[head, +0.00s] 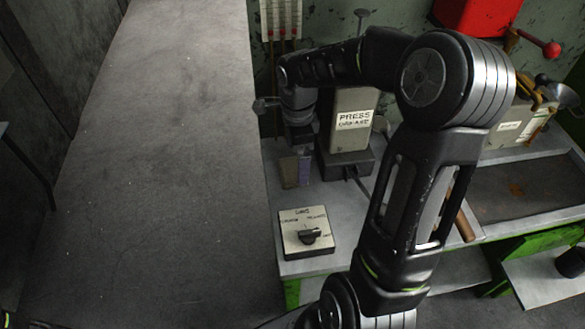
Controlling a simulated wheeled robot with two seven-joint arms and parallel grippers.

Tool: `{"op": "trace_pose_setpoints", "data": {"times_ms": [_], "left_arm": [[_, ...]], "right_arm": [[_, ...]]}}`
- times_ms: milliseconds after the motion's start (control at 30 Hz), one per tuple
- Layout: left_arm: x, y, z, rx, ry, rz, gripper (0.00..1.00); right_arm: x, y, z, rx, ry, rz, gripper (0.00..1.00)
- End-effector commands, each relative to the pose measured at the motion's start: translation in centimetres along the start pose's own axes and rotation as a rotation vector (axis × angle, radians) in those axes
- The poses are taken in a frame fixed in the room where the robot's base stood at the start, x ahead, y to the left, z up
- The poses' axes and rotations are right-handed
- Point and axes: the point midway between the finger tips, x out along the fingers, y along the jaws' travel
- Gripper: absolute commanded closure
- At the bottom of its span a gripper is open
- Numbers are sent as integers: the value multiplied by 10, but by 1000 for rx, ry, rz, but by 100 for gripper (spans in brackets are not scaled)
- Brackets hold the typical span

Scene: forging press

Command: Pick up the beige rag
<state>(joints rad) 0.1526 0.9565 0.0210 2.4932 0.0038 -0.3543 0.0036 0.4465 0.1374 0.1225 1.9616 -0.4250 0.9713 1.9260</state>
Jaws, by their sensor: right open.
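I cannot make out a beige rag in the head view; my right arm covers part of the bench. My right gripper (296,173) points down over the left part of the grey bench, just left of the beige press grease box. It is open, and I see nothing held between its fingers. My left gripper is not in view.
The press grease box (352,122) stands beside the gripper. A lube switch box (304,231) with a black knob sits at the bench's front left. A tall grey slab (165,150) borders the bench on the left.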

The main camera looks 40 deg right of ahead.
Motion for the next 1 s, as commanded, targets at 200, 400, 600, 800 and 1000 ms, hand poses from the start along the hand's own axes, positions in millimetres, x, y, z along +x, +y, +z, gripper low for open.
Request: {"op": "trace_pose_setpoints", "data": {"times_ms": [200, 400, 600, 800, 1000], "left_arm": [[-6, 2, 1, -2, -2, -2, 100], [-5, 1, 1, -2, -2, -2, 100], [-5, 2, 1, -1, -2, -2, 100], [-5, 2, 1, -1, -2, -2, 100], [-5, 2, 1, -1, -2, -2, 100]], "right_arm": [[25, 0, 0, 1, 0, 2, 0], [27, 0, 0, 0, 0, 0, 0], [26, 0, 0, 0, 0, 0, 0], [26, 0, 0, 0, 0, 0, 0], [26, 0, 0, 0, 0, 0, 16]]}}
